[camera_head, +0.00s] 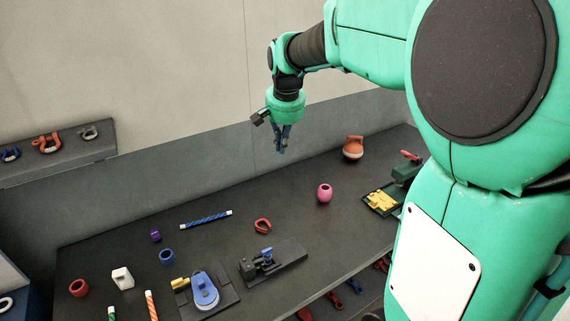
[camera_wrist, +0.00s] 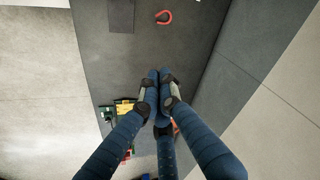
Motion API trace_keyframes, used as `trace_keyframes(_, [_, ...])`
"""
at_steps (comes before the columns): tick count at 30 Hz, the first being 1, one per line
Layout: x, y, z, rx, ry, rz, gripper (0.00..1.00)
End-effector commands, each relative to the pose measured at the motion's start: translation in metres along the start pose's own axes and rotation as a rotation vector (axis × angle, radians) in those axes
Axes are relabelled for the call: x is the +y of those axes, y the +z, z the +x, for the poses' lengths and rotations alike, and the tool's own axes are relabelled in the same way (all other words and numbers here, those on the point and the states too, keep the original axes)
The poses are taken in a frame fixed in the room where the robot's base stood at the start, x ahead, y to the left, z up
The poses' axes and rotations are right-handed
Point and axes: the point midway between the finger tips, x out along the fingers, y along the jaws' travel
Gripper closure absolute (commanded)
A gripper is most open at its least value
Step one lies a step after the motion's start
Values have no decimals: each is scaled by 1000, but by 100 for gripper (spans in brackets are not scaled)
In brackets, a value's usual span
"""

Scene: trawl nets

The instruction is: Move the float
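An orange-red rounded object with a narrower top (camera_head: 353,148) stands at the back right of the dark bench; it looks like a float. A smaller pink rounded object with a hole in its top (camera_head: 324,193) stands nearer; I cannot tell for certain which is the float. My gripper (camera_head: 282,150) hangs above the bench's back part, left of both, pointing down and touching nothing. In the wrist view my blue fingers (camera_wrist: 160,75) meet at their tips with nothing visible between them. They hide part of what lies below.
A red horseshoe-shaped piece (camera_head: 263,226), a striped blue rod (camera_head: 206,219), a black clamp fixture (camera_head: 272,262), a blue pulley-like piece (camera_head: 204,291) and a green-yellow fixture (camera_head: 383,200) are on the bench. A wall stands behind. The bench's back middle is clear.

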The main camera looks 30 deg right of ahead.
Motion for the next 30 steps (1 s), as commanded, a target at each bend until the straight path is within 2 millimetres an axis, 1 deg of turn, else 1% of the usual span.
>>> trace_keyframes(1, [2,-14,8,-8,7,23,100])
trace_keyframes(3, [6,-31,18,-16,15,57,100])
trace_keyframes(8, [16,-68,43,-35,33,132,100])
trace_keyframes(14, [34,-112,79,-57,55,226,100])
trace_keyframes(21, [61,-161,127,-82,81,340,100])
trace_keyframes(26, [84,-189,162,-99,99,417,100])
trace_keyframes(30, [106,-211,194,-114,116,483,100])
